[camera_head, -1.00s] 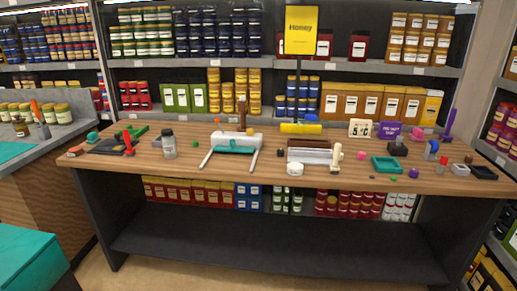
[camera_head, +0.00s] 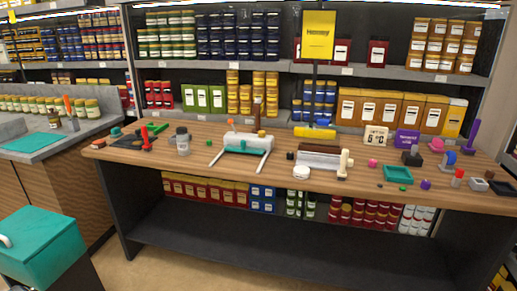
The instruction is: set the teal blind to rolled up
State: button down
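The teal blind (camera_head: 245,151) is on the wooden table, left of the table's middle. It is a short teal strip under a white housing (camera_head: 248,141), with two white rails reaching toward the front edge. Only a little teal shows, near the housing; it is too small to tell exactly how far it is unrolled. My gripper is not in view.
The wooden table (camera_head: 270,180) holds many small items, including a grey jar (camera_head: 183,145) left of the blind and a white round tin (camera_head: 301,173) to its right. A teal box (camera_head: 45,245) stands at the lower left. Stocked shelves are behind. Floor shows in front.

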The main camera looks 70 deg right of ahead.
aim_at(243, 143)
jog(key=z, duration=0.25)
jog(key=i, duration=1)
